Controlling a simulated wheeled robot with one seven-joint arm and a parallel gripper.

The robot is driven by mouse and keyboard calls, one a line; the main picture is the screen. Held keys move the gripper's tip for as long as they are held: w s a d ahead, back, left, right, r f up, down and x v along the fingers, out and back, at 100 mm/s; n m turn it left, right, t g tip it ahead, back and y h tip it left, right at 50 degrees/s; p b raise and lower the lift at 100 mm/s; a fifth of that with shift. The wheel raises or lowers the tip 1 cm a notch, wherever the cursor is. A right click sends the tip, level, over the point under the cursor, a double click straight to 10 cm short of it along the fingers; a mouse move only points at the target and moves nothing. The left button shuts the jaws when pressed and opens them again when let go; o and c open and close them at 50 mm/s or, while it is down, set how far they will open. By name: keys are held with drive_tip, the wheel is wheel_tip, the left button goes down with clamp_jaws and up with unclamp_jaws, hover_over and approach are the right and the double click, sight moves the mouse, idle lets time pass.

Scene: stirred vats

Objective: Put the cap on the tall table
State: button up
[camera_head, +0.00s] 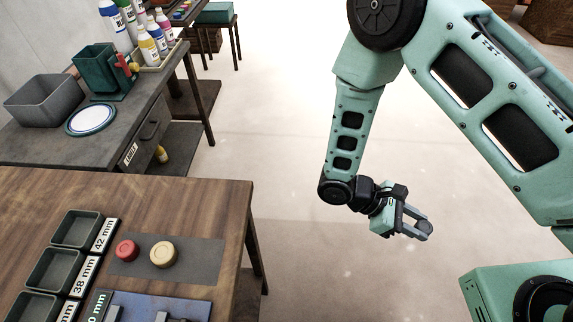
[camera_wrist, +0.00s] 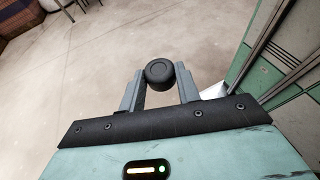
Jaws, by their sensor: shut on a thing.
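A round black cap (camera_wrist: 160,71) is held between the two fingers of my gripper (camera_wrist: 159,88) in the wrist view. In the head view the dark cap (camera_head: 425,228) shows at the tips of my gripper (camera_head: 415,224), above bare floor, to the right of the wooden table (camera_head: 190,195) and apart from it. My gripper is shut on the cap. Which table is the tall one is not clear. A grey-topped table (camera_head: 60,145) with a drawer stands behind the wooden one, and a small table (camera_head: 226,25) stands at the far back.
The wooden table bears a red cap (camera_head: 126,250) and a tan cap (camera_head: 163,254) on a dark mat (camera_head: 205,262), with labelled trays (camera_head: 77,229) beside them. A grey bin (camera_head: 45,103), a plate (camera_head: 90,119) and bottles (camera_head: 148,45) stand on the grey-topped table. The floor between is clear.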

drive_tip(key=s+a+r+m+g+y, duration=0.2)
drive_tip(key=s+a+m+g+y, duration=0.4)
drive_tip(key=s+a, duration=0.25)
wheel_tip(320, 180, up, 18)
drive_tip(key=m+t+y+b, duration=0.3)
drive_tip(key=m+t+y, duration=0.1)
drive_tip(key=m+y, duration=1.6)
hover_over(213, 257)
drive_tip(key=m+h, duration=0.1)
drive_tip(key=shift+f+b, duration=0.8)
drive_tip(key=shift+f, duration=4.35)
drive_tip(key=shift+f, duration=0.15)
drive_tip(key=o, duration=0.9)
